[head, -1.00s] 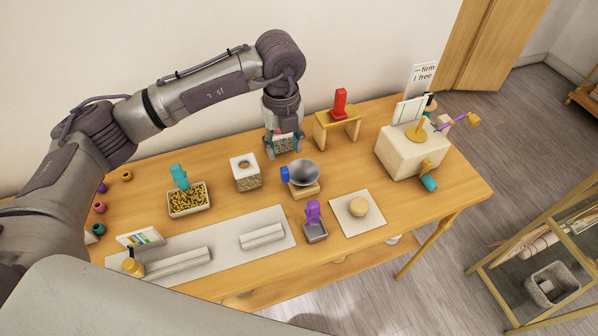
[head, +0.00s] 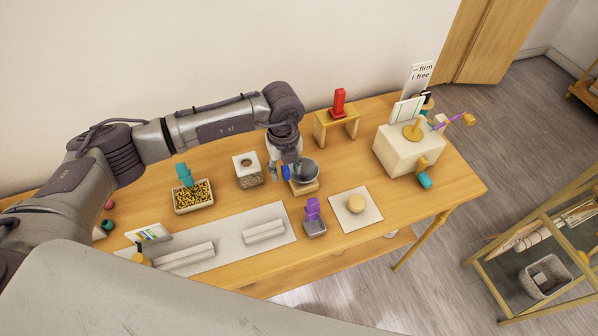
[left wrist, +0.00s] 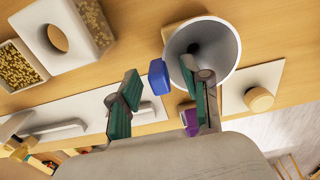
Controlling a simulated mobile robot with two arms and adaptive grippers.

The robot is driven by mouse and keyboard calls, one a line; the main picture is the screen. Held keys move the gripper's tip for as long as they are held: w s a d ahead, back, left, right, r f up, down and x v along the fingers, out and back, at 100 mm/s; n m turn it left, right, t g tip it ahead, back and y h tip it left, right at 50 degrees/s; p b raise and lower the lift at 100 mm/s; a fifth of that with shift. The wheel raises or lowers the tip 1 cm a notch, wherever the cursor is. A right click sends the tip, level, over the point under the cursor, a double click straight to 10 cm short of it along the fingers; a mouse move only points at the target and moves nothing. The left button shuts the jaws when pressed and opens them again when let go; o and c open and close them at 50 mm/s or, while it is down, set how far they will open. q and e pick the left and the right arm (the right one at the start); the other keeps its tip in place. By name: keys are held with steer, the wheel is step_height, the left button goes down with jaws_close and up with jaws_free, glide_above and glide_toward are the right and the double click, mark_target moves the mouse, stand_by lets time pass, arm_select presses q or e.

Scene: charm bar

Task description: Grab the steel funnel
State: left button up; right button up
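The steel funnel (head: 309,172) is a grey cone with a blue handle (head: 285,173) on its left side. It rests on a small wooden stand (head: 303,188). The left wrist view shows the funnel's wide mouth (left wrist: 218,45) and the blue handle (left wrist: 158,77). My left gripper (head: 284,168) points down at the handle and partly covers the funnel in the head view. In the left wrist view my left gripper (left wrist: 160,82) is open, with the handle between its fingertips in the picture. One finger overlaps the funnel's mouth; contact cannot be told. My right gripper is not in view.
Left of the funnel stand a white-topped box with a round hole (head: 247,169) and a tray of golden bits (head: 193,197). A purple-handled scoop (head: 313,218) stands in front. A round piece lies on a white board (head: 371,208). A small bench (head: 337,128) is behind.

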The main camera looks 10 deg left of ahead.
arm_select(q)
jaws_close()
steer(key=shift+r, duration=0.15)
